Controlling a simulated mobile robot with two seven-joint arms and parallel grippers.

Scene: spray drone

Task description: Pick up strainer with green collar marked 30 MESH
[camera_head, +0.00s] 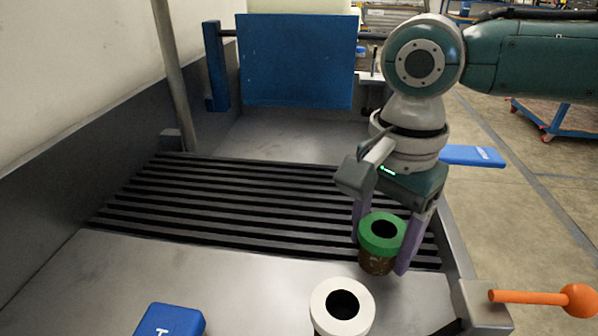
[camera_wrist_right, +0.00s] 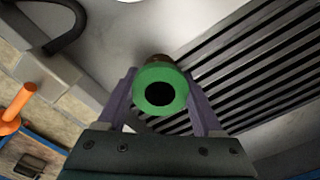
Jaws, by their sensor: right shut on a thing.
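The strainer with the green collar (camera_head: 382,233) is between the fingers of my right gripper (camera_head: 384,245), which is shut on it. Its collar is a green ring with a dark hole, and its body below is dark brown. It stands roughly upright, near the front edge of the black slats. In the right wrist view the green collar (camera_wrist_right: 160,90) sits between the two purple fingers (camera_wrist_right: 162,100). No marking can be read on it. I cannot tell whether its base touches the surface below. My left gripper is not in view.
A white-collared strainer (camera_head: 342,305) stands in front on the grey metal surface (camera_head: 230,270). A blue block (camera_head: 170,320) with a white letter lies at front left. Black slats (camera_head: 250,195) cross the middle. An orange-knobbed lever (camera_head: 545,298) sticks out at right. A blue panel (camera_head: 295,60) stands behind.

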